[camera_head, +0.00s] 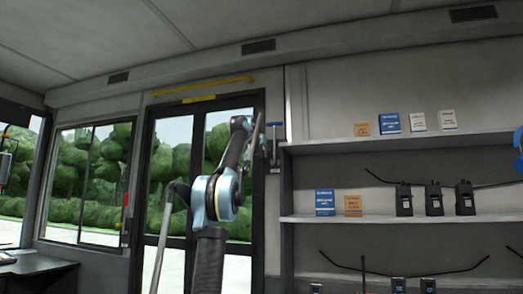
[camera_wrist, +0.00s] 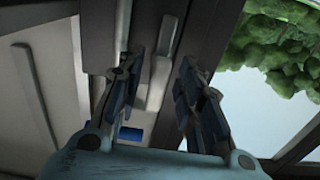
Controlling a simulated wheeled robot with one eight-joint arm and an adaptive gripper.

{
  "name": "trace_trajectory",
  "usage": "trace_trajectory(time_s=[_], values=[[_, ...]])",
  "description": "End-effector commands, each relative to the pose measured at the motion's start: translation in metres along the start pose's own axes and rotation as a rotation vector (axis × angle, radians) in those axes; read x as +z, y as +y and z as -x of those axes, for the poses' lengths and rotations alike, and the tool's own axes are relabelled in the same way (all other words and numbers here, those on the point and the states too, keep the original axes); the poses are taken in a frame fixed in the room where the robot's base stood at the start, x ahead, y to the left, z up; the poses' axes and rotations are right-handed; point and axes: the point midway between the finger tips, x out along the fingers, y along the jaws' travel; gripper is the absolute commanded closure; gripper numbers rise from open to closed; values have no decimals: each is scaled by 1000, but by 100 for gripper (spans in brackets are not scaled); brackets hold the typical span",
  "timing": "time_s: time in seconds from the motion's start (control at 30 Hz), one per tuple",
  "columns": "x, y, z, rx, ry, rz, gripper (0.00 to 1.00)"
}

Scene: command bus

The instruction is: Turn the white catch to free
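A pale grey-white lever, which looks like the white catch (camera_wrist: 161,62), stands between my fingers in the wrist view, on the frame beside the glass. In the head view a small catch fitting (camera_head: 276,148) shows on the wall strip right of the door, partly behind my gripper. My gripper (camera_wrist: 158,88) is open, with one dark finger on each side of the lever. I cannot tell whether either finger touches it. In the head view my gripper (camera_head: 259,132) is seen nearly edge-on at the door's right edge.
The glazed double door (camera_head: 180,150) is behind my arm, with a yellow bar (camera_head: 203,86) above it. To the right, shelves (camera_head: 400,218) hold radios (camera_head: 434,199) and small boxes (camera_head: 325,202). A blue patch (camera_wrist: 131,133) lies near the left finger in the wrist view.

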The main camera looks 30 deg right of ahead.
Motion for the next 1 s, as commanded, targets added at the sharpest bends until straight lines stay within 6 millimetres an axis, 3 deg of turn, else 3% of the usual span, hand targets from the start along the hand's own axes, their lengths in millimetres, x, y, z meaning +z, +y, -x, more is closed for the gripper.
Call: trace_trajectory(time_s=[0.37,1.0], values=[[-1,1,7,1,0,1,67],[0,-1,85,0,-1,1,67]])
